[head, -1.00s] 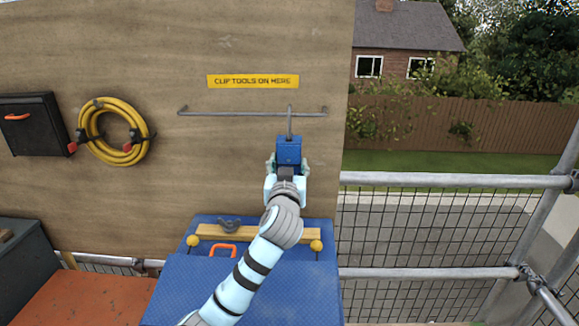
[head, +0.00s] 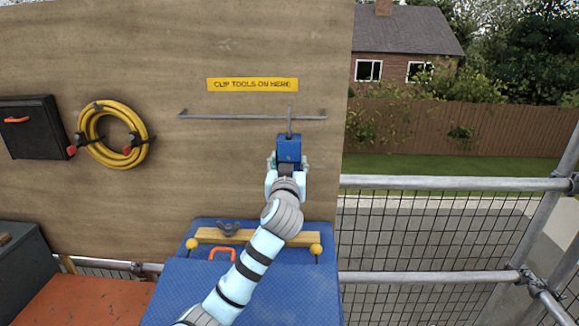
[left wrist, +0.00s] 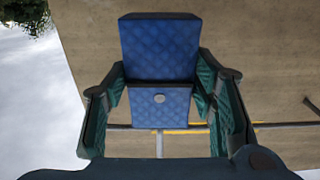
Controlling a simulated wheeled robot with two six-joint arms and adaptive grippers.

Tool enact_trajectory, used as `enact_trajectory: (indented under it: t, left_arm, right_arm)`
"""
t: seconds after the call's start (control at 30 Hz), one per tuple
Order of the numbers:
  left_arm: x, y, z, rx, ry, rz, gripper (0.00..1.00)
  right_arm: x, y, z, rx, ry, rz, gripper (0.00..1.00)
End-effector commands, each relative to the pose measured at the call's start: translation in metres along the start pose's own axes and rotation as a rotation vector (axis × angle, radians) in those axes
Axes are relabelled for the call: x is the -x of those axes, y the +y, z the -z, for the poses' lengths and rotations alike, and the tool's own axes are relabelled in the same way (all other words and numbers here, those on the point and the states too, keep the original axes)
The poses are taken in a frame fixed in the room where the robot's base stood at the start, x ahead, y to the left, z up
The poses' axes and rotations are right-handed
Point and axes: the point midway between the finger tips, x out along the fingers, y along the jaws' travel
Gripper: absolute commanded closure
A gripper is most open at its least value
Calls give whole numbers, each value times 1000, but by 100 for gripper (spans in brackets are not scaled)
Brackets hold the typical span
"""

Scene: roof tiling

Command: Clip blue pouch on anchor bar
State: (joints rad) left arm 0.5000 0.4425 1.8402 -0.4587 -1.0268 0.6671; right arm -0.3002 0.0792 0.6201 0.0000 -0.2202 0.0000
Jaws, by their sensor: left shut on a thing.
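The blue pouch (head: 289,149) is held upright in front of the plywood board, below the anchor bar. My left gripper (head: 287,165) is shut on it. A grey hook or strap (head: 290,120) rises from the pouch top and overlaps the grey anchor bar (head: 230,117) near its right end; I cannot tell whether it is hooked over the bar. In the left wrist view the pouch (left wrist: 160,48) sits between the green-padded fingers, and the bar (left wrist: 285,124) runs behind it. My right gripper is not in view.
A coiled yellow hose (head: 84,138) and black box (head: 32,127) hang at left. A blue case (head: 180,285) with an orange handle (head: 222,254) stands below. Scaffold rails (head: 450,183) are at right.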

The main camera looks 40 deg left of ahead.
Motion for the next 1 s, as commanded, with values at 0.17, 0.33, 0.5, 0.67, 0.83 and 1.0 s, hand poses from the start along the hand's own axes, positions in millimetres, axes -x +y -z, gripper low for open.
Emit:
enact_trajectory:
  t: [0.17,0.33,0.5,0.67,0.83,1.0]
  left_arm:
    - [0,0,1,0,2,0,92]
    - [-2,0,1,0,2,0,92]
    - [-10,0,0,0,0,1,92]
    - [-17,0,0,0,2,0,92]
    - [-18,0,0,0,2,0,92]
    - [-19,0,1,0,2,0,92]
  right_arm:
    - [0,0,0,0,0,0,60]
    - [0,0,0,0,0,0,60]
    - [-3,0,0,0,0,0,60]
    - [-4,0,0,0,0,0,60]
    - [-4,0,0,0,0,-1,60]
    - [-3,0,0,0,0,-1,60]
